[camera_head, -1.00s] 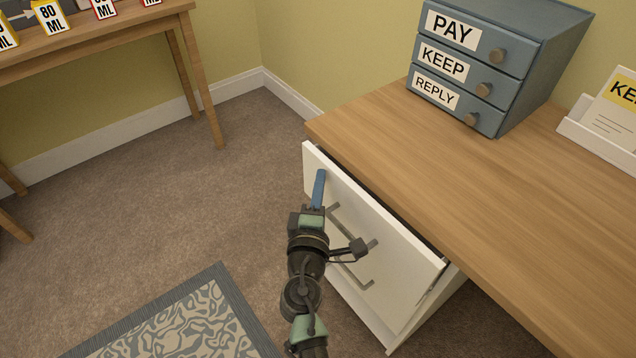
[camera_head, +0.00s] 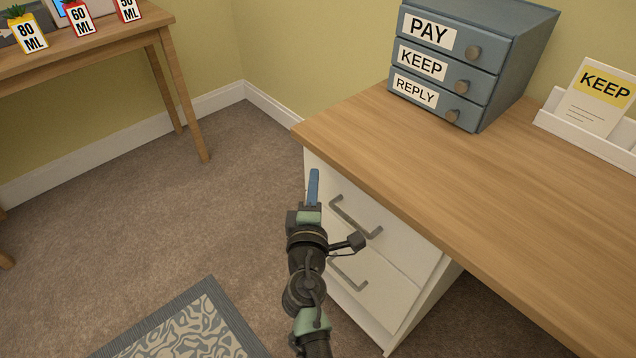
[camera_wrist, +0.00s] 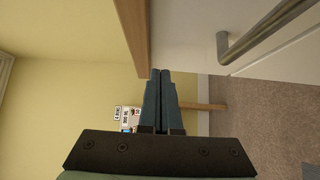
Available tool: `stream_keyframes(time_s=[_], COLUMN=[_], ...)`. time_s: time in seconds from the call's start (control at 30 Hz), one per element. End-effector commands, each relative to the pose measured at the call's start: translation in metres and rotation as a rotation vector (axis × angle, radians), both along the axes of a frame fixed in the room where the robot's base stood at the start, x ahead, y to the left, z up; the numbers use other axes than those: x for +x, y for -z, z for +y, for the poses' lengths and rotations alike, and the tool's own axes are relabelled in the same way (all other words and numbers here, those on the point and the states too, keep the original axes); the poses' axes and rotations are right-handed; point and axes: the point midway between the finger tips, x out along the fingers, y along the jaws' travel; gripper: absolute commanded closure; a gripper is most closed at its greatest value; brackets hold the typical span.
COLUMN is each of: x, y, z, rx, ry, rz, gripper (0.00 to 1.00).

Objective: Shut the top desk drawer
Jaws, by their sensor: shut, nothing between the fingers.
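The top desk drawer (camera_head: 387,226) is a white front with a grey bar handle (camera_head: 355,217), under the wooden desktop (camera_head: 450,190). Its front now sits close under the desktop edge, with no visible gap, in line with the lower drawer front. My gripper (camera_head: 314,174) is shut and empty, at the left end of the drawer front; whether it touches the front I cannot tell. In the wrist view the shut fingers (camera_wrist: 159,75) point along the white drawer front (camera_wrist: 185,35), with the handle (camera_wrist: 265,32) to their right.
The lower drawer (camera_head: 365,284) has its own bar handle. A blue box of small drawers (camera_head: 480,60) and a white card holder (camera_head: 590,130) stand on the desk. A side table (camera_head: 90,45) is at upper left.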

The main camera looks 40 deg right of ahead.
Motion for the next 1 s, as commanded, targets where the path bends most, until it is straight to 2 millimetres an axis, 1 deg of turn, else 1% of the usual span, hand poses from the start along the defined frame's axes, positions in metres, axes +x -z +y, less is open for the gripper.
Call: stream_keyframes(time_s=[0.03, 0.1, 0.3, 0.5, 0.67, 0.9, 0.97, 1.0], x=[-0.002, -0.015, -0.045, -0.066, -0.073, -0.073, -0.070, -0.066], y=[0.001, 0.001, 0.002, 0.002, 0.001, 0.001, -0.007, -0.016], z=[0.007, 0.018, 0.045, 0.063, 0.069, 0.070, 0.071, 0.072], rx=[0.000, 0.000, 0.000, 0.000, 0.000, -0.001, 0.011, 0.026], ry=[-0.004, -0.005, -0.008, -0.009, -0.009, -0.009, -0.011, -0.015], rz=[0.001, 0.004, 0.004, 0.004, 0.003, 0.001, -0.021, -0.050], gripper=[1.00, 1.00, 1.00, 1.00, 1.00, 1.00, 1.00, 1.00])
